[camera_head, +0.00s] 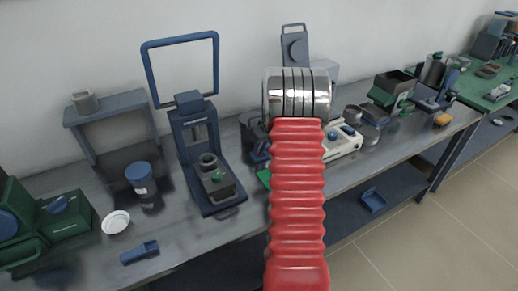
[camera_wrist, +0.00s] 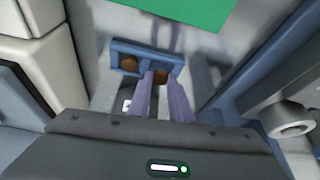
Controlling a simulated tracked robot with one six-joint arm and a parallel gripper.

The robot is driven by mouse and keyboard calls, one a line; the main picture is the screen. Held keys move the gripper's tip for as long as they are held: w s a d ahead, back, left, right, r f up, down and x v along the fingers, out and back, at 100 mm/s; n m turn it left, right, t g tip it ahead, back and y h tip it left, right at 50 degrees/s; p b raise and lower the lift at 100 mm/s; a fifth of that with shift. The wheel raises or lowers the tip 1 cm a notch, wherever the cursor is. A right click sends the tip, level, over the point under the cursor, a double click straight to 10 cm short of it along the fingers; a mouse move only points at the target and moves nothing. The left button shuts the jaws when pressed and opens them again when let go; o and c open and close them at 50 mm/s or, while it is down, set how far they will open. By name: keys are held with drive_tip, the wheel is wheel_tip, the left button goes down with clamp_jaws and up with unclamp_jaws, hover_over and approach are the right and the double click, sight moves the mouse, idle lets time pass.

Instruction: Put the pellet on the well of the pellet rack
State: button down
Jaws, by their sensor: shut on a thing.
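In the wrist view the pellet rack (camera_wrist: 144,51) is a small blue block on a grey surface. A brown round spot (camera_wrist: 128,63) shows on its left part; I cannot tell whether it is an empty well or a pellet in one. My gripper (camera_wrist: 161,77) has two pale purple fingers reaching to the rack's right part. They are shut on the pellet (camera_wrist: 161,74), a small brown disc between the tips, at or just above the rack. I cannot tell whether it touches the rack. In the head view my red arm hides the gripper, pellet and rack.
In the wrist view a green sheet (camera_wrist: 190,12) lies beyond the rack, with blue-grey equipment (camera_wrist: 265,60) to the right and a pale housing (camera_wrist: 40,40) to the left. In the head view a blue press (camera_head: 205,150) stands on the crowded grey bench (camera_head: 190,238).

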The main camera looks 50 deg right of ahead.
drive_tip(key=shift+f, duration=0.6)
drive_tip(key=c, duration=1.6)
unclamp_jaws()
drive_tip(key=shift+s, duration=0.1)
drive_tip(key=shift+r, duration=0.45)
drive_tip(key=v, duration=1.2)
drive_tip(key=shift+r, duration=0.25)
